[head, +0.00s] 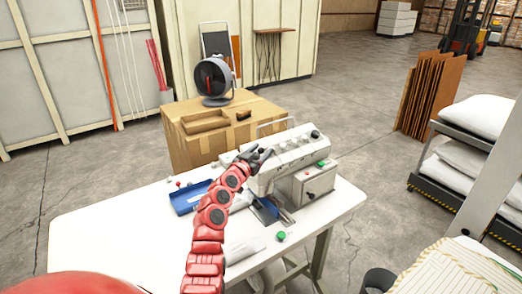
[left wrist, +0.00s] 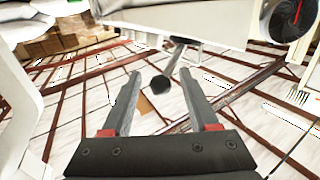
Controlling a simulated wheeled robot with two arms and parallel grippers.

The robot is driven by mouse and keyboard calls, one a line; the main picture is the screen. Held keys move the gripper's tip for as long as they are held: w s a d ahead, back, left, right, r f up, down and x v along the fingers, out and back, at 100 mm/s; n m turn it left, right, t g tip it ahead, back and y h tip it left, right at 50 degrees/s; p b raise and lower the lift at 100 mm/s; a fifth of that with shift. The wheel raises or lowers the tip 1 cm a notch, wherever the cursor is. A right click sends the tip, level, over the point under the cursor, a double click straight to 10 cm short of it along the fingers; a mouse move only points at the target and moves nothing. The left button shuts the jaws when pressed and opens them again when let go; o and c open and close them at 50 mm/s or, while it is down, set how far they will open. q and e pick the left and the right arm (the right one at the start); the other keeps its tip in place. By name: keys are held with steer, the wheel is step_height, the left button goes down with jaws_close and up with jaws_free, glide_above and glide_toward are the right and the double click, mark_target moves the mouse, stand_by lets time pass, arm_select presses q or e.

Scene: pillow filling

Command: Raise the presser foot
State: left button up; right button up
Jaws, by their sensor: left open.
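The white sewing machine (head: 292,153) stands on the white table. My left arm reaches to its left end, and my left gripper (head: 258,154) is beside the machine's head there. In the left wrist view my left gripper (left wrist: 160,73) is open, with its two grey fingers apart. A black round knob (left wrist: 160,85) on a thin grey lever shows between the fingers, below the white underside of the machine (left wrist: 200,16). I cannot tell whether the fingers touch it. The presser foot cannot be made out clearly in either view. My right gripper is not in view.
A blue tray (head: 189,197) lies on the table (head: 95,228) left of my arm. A green button (head: 281,237) sits near the front edge. A cardboard box (head: 183,148) with a fan (head: 213,79) stands behind. A shelf with pillows (head: 468,162) is at the right.

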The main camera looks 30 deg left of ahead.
arm_select(q)
jaws_close()
stand_by(0.3)
